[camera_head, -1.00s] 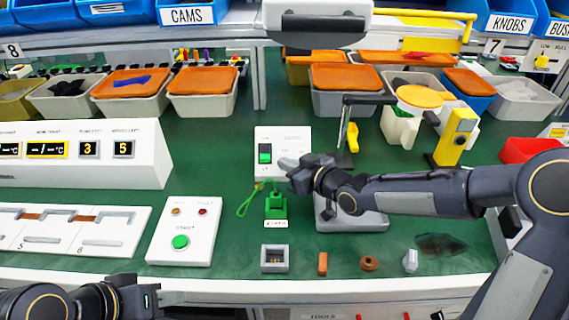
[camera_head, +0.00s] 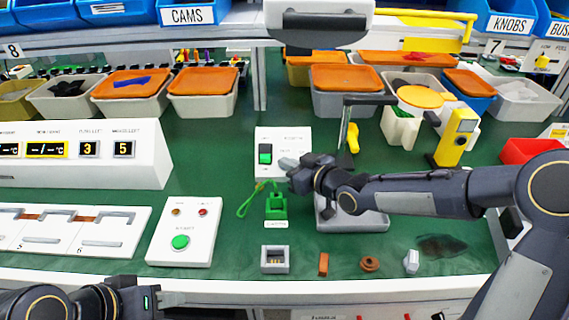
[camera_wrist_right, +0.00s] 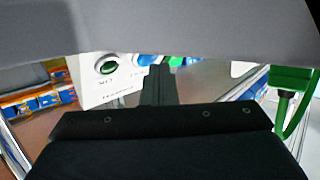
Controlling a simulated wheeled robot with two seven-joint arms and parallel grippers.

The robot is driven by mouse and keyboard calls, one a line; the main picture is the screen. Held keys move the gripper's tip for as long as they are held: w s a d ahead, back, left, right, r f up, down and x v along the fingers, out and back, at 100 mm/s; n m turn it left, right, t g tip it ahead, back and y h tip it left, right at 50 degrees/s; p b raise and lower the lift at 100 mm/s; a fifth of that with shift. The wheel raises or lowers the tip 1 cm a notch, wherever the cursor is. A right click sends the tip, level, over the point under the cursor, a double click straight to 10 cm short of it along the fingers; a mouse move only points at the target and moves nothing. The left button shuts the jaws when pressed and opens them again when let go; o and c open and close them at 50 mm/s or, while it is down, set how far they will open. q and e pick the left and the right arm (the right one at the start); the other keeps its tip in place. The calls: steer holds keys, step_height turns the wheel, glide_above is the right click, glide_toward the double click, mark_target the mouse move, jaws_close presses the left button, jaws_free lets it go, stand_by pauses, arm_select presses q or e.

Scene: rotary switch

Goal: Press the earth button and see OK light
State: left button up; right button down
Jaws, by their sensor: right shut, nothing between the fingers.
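A white panel (camera_head: 270,143) stands upright at the centre with a green switch on its left side. My right gripper (camera_head: 287,163) is shut and empty, its tip in front of the panel's lower right, hiding that part. I cannot tell whether it touches. In the right wrist view, the shut fingers (camera_wrist_right: 157,78) point at a white panel with a round dark green light (camera_wrist_right: 107,66) marked OK, which does not look brightly lit. The earth button is not clearly seen. My left gripper (camera_head: 168,298) is at the bottom left, its jaw state unclear.
A green clip (camera_head: 277,204) with a green wire loop lies below the panel. A white box (camera_head: 185,231) with a green button and two small lamps stands left. A grey socket block (camera_head: 275,259) and small parts lie at the front. Covered bins line the back.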

steer(key=shift+s+d+f, duration=0.1)
steer(key=shift+s+f, duration=0.05)
steer(key=shift+f, duration=0.25)
steer(key=shift+s+d+f, duration=0.1)
steer(key=shift+s+f, duration=0.05)
steer(key=shift+f, duration=0.25)
steer(key=shift+s+r, duration=0.2)
steer(key=shift+s, duration=0.1)
steer(key=shift+s+r+p, duration=0.6)
steer(key=shift+s+r, duration=1.2)
steer(key=shift+r, duration=0.3)
